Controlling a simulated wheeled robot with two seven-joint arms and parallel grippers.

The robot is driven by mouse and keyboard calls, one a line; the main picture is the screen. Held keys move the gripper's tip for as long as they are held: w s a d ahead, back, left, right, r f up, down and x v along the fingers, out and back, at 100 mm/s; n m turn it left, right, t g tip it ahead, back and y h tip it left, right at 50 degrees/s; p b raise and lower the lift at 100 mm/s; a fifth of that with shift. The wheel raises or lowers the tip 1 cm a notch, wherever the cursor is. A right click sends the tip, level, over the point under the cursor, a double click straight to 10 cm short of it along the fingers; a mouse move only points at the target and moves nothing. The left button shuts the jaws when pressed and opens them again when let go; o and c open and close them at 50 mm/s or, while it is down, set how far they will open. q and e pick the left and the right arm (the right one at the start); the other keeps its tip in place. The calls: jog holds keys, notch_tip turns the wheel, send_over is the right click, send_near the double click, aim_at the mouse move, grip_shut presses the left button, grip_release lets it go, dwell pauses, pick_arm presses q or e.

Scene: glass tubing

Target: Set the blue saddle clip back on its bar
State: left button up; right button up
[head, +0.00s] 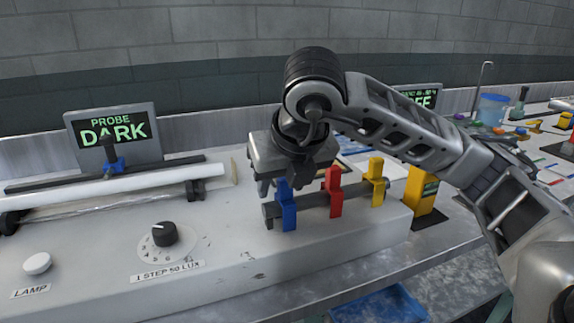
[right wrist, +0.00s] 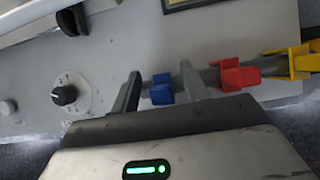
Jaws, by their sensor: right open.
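The blue saddle clip (head: 287,212) stands upright at the left end of a grey bar (head: 312,200), beside a red clip (head: 334,192) and a yellow clip (head: 377,186). My right gripper (head: 281,184) is open over the blue clip, pointing down. In the right wrist view, the blue clip (right wrist: 162,88) lies between the two spread fingers (right wrist: 160,76), with gaps visible. The bar (right wrist: 210,76) runs on to the right, through the red clip (right wrist: 238,77). I cannot tell whether the blue clip is fully seated. My left gripper is not in view.
A white tube (head: 120,187) lies on black supports at left, before a screen (head: 113,133) reading "PROBE DARK". A black knob (head: 163,234) and a white lamp button (head: 37,264) are on the bench box. A yellow block (head: 421,190) stands right of the bar.

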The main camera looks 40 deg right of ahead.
pick_arm(q)
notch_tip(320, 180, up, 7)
jog(key=p, duration=1)
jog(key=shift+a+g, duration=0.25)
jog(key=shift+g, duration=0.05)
pick_arm(e)
jog(key=w+v, duration=0.1)
jog(key=v, duration=0.9)
jog(key=w+r+v, duration=0.1)
jog(key=v, duration=1)
jog(key=shift+w+d+r, duration=0.25)
jog(key=shift+w+d, duration=0.05)
jog(key=shift+d, duration=0.05)
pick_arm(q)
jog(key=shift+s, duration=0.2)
